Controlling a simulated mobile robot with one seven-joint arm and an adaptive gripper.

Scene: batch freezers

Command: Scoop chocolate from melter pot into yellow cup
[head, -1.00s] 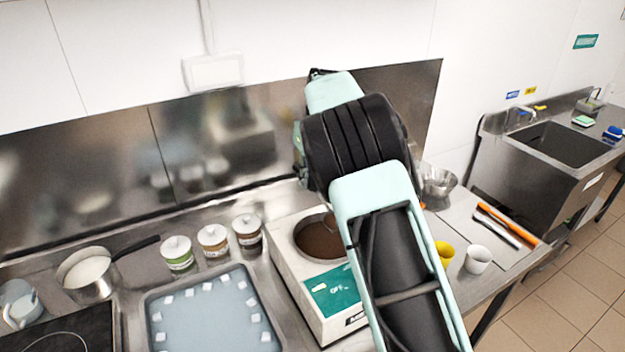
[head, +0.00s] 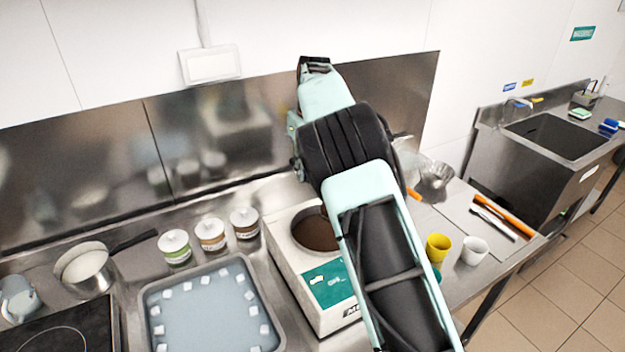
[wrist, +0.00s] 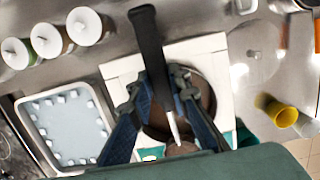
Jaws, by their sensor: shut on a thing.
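The melter pot (head: 298,250) is a white box with a teal panel and a round well of brown chocolate (head: 317,234). In the wrist view its white top (wrist: 121,68) lies beneath my gripper (wrist: 156,88). My gripper is shut on a dark-handled tool (wrist: 147,38), whose handle crosses between the fingers over the well. The tool's lower end is partly hidden, so I cannot tell whether it touches or holds chocolate. The yellow cup (head: 438,248) stands upright right of the melter; it also shows in the wrist view (wrist: 278,110). My arm hides the gripper in the head view.
A white cup (head: 474,250) stands beside the yellow cup. Three lidded jars (head: 210,235) and a tray with white cubes (head: 207,305) are left of the melter.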

